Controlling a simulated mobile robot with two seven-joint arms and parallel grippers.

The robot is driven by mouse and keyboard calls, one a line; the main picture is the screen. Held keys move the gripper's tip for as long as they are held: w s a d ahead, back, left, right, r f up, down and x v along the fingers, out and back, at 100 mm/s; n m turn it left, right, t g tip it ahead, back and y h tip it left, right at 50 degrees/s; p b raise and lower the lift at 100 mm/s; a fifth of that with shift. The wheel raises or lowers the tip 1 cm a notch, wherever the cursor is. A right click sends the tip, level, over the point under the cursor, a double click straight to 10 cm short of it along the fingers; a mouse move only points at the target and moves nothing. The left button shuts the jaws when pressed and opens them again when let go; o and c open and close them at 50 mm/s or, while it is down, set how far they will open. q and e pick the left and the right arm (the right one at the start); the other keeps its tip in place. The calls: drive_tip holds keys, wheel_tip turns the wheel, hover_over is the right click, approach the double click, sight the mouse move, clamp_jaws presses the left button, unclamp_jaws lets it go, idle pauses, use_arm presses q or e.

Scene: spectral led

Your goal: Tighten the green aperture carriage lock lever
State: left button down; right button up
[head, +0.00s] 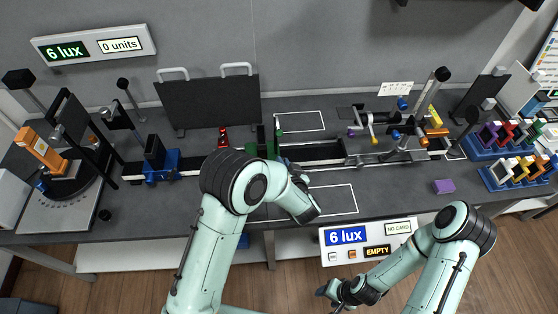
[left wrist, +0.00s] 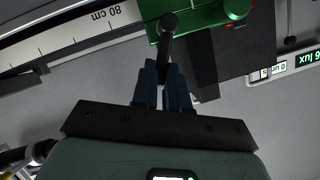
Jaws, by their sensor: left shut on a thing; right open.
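The green aperture carriage (head: 271,148) sits on the dark rail in the middle of the bench, partly hidden behind my left arm. In the left wrist view the green carriage body (left wrist: 210,14) is at the top, with a dark lock lever (left wrist: 168,30) hanging from it. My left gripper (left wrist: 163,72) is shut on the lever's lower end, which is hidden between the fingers. In the head view the left fingers are hidden by my arm. My right gripper (head: 332,291) is open and empty, low in front of the bench.
A scale (left wrist: 75,35) marked 80 cm runs beside the carriage. A blue carriage (head: 162,168) and a black panel (head: 210,102) stand to the left. Optical posts (head: 430,90) and coloured holders (head: 505,135) stand to the right. A lux display (head: 347,236) is at the front.

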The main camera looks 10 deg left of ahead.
use_arm(q)
drive_tip(key=shift+w+d+f+m+y+p, duration=0.1)
drive_tip(key=shift+d+f+m+y+p, duration=0.1)
drive_tip(key=shift+d+m+y+p, duration=0.3)
use_arm(e)
drive_tip(key=shift+w+r, duration=0.6)
drive_tip(key=shift+w, duration=0.1)
use_arm(q)
drive_tip(key=shift+a, duration=0.1)
drive_tip(key=c, duration=1.1)
unclamp_jaws()
drive_tip(key=shift+c, duration=0.2)
drive_tip(key=b+v, duration=0.2)
drive_tip(key=v, duration=1.1)
drive_tip(key=shift+s+b, duration=0.2)
drive_tip(key=shift+b, duration=0.15)
use_arm(e)
drive_tip(key=shift+s+f, duration=1.6)
drive_tip(key=shift+s, duration=0.15)
